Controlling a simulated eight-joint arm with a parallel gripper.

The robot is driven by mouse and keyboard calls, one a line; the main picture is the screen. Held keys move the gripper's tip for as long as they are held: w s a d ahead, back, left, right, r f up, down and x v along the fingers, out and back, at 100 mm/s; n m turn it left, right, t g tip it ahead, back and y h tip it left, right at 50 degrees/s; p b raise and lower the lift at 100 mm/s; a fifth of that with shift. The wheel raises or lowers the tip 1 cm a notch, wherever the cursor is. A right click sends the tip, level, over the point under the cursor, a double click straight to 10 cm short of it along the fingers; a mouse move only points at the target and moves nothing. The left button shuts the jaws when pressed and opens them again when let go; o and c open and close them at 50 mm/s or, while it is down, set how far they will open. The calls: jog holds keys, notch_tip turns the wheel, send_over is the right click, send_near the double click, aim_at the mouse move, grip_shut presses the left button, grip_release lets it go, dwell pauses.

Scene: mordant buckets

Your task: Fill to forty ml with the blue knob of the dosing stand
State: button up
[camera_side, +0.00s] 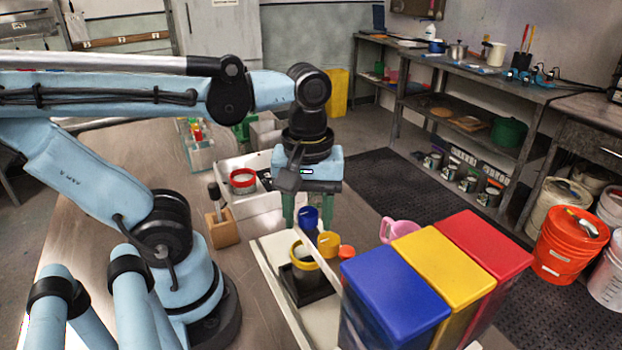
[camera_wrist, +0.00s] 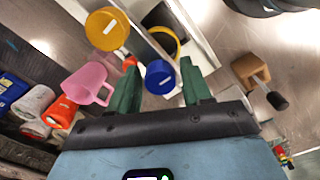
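The dosing stand has a blue tank (camera_side: 390,298), a yellow tank (camera_side: 440,265) and a red tank (camera_side: 485,245). The blue knob (camera_side: 308,217) stands at its near left, with the yellow knob (camera_side: 328,243) and an orange-red knob (camera_side: 346,252) beside it. My gripper (camera_side: 308,226) points down over the blue knob with its green fingers apart. In the wrist view the blue knob (camera_wrist: 160,78) lies between the fingers, with a gap on each side. A yellow-rimmed vessel (camera_side: 305,256) stands on a dark pad beside the knobs. Its fill level cannot be read.
A pink mug (camera_side: 398,229) stands behind the tanks. A red-rimmed vessel (camera_side: 242,178) sits on a white tray left of my gripper. A wooden block (camera_side: 222,230) with a dark-handled tool stands near my arm. The bench front is fairly clear.

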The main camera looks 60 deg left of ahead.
jog(key=n, duration=0.4)
jog(key=c, duration=0.3)
jog(key=n, duration=0.3)
jog(key=shift+n, duration=0.3)
jog(key=shift+o, duration=0.6)
jog(key=shift+n, duration=1.2)
